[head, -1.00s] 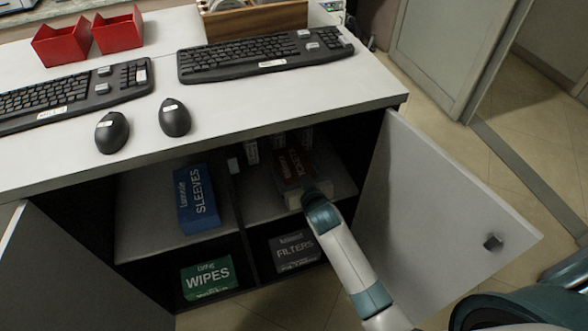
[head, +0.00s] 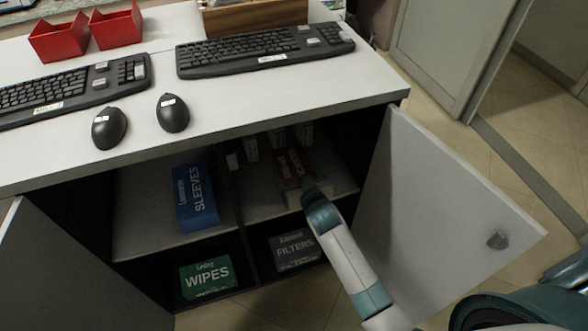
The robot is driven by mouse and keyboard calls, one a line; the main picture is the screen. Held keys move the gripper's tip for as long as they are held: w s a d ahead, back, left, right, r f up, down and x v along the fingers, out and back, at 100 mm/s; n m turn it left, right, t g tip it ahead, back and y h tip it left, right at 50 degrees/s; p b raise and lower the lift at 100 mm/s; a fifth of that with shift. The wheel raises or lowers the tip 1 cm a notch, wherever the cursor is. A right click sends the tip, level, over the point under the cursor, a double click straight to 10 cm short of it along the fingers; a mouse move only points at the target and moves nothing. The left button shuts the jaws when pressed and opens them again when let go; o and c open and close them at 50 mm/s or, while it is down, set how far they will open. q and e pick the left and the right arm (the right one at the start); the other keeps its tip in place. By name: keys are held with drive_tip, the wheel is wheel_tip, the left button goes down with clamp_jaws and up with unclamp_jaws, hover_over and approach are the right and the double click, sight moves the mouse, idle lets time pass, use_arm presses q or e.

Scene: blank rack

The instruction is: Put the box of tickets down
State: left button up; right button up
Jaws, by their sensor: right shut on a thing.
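A box with a dark red top and a pale front edge (head: 288,170) is in the upper right compartment of the open cabinet. I take it for the box of tickets; its print is too small to read. My right gripper (head: 312,188) reaches into this compartment and is shut on the box at its near end. The fingertips are partly hidden by my own wrist. The box is at or just above the shelf (head: 250,207); I cannot tell whether it touches. My left gripper is not in view.
Small white boxes (head: 251,149) stand behind. A blue SLEEVES box (head: 195,197) lies in the upper left compartment. WIPES (head: 207,277) and FILTERS (head: 294,250) boxes are below. The open right door (head: 450,200) stands beside my right arm. Keyboards (head: 262,52) and mice (head: 173,113) occupy the top.

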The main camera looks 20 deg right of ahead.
drive_tip(key=shift+f, duration=0.4)
drive_tip(key=o, duration=1.7)
drive_tip(key=shift+o, duration=0.5)
drive_tip(key=shift+f, duration=0.15)
drive_tip(key=v, duration=1.7)
drive_tip(key=shift+s+r+b, duration=0.2)
drive_tip(key=shift+b, duration=0.25)
drive_tip(key=shift+a, duration=0.1)
